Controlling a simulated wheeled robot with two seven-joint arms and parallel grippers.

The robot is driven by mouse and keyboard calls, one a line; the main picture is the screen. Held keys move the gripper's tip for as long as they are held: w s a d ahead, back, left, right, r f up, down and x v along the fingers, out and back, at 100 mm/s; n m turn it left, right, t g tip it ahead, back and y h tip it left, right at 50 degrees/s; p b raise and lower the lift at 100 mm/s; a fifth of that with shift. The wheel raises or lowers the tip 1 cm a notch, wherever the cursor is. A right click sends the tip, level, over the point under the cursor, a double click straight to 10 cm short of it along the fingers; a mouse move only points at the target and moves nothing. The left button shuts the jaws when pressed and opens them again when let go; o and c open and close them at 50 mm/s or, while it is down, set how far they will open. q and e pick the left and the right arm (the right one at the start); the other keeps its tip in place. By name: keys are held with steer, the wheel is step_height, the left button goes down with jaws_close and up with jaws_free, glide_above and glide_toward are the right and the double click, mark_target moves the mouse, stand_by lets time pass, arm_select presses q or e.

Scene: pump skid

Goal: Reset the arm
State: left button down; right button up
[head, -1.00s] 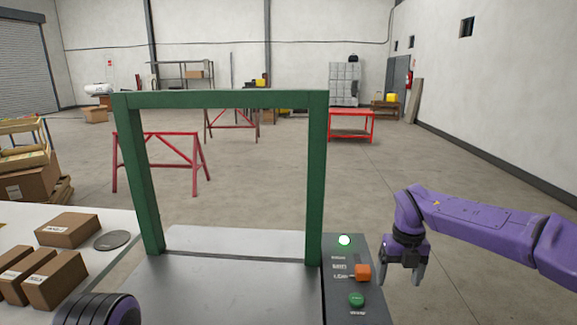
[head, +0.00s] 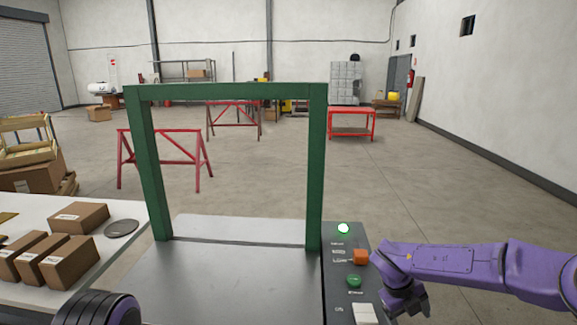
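My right arm, purple, reaches in from the right. Its gripper (head: 408,303) points down beside the right edge of the control panel (head: 340,295), low in the head view. The fingers are small and partly hidden, so I cannot tell whether they are open. The panel carries a lit white-green lamp (head: 343,229), an orange selector knob (head: 361,257), a green button (head: 354,281) and a white switch (head: 365,313) near the bottom edge. Only a dark, purple-edged part of my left arm shows at bottom left; its gripper is out of view.
A green frame (head: 230,91) stands upright on the grey metal table (head: 215,290). Several cardboard boxes (head: 70,262) and a grey disc (head: 121,228) lie on the white table at left. Red trestles (head: 165,148) and a red cart (head: 351,122) stand behind. The floor at right is clear.

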steer(key=s+d+f+n+t+h+b, duration=0.1)
steer(key=s+f+n+t+h+b, duration=0.15)
steer(key=s+f+n, duration=0.75)
steer(key=s+d+f+n+t+h+b, duration=0.1)
steer(key=s+d+f+n+t+b, duration=0.15)
steer(key=s+f+n, duration=0.75)
steer(key=s+a+f+n+y+b, duration=0.1)
steer(key=s+f+n+y, duration=0.1)
steer(key=s+f, duration=0.3)
steer(key=s+a+f+n+g+y+b, duration=0.1)
steer(key=s+f+n, duration=0.3)
steer(key=s, duration=0.5)
steer(key=shift+s+a+f+y+b, duration=0.35)
steer(key=shift+f+y+b, duration=0.15)
steer(key=shift+y, duration=0.35)
steer(key=shift+w, duration=0.1)
